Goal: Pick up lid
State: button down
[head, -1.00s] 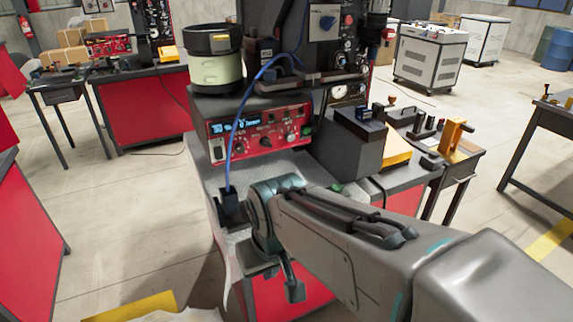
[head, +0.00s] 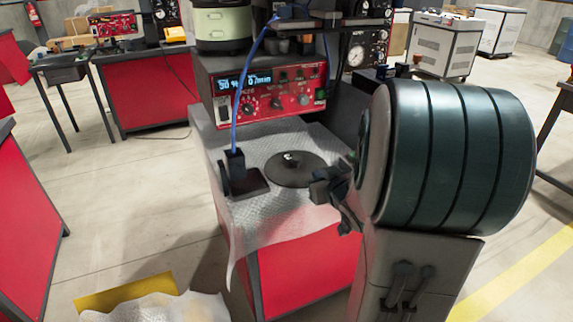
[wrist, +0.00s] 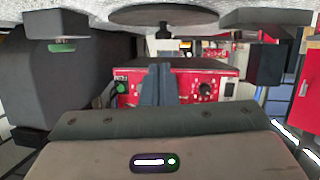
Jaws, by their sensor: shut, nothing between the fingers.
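The lid (head: 283,176) is a dark round disc with a small light-topped knob at its middle. It lies flat on the bubble-wrap-covered bench top, in front of the red control box. My gripper (head: 322,188) is just right of the lid in the head view, partly hidden by my own arm. In the wrist view, which appears upside down, my gripper (wrist: 160,68) shows its fingers together and empty. The lid (wrist: 163,14) is at the top of that view, beyond the fingertips, and a gap seems to lie between them.
A black stand (head: 246,183) with a blue cable is left of the lid. The red control box (head: 270,100) stands behind, with a pale green bowl feeder (head: 222,25) above it. Bubble wrap (head: 275,215) hangs over the bench's front edge.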

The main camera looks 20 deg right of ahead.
notch_tip(320, 180, down, 2)
jog(key=t+y+b, duration=0.1)
jog(key=b, duration=0.1)
send_over(301, 175)
jog(key=shift+t+y, duration=0.4)
jog(key=shift+w+f+b, duration=0.1)
jog(key=shift+f+b, duration=0.25)
jog(key=shift+f, duration=0.25)
jog(key=shift+f+b, duration=0.15)
jog(key=shift+b, duration=0.15)
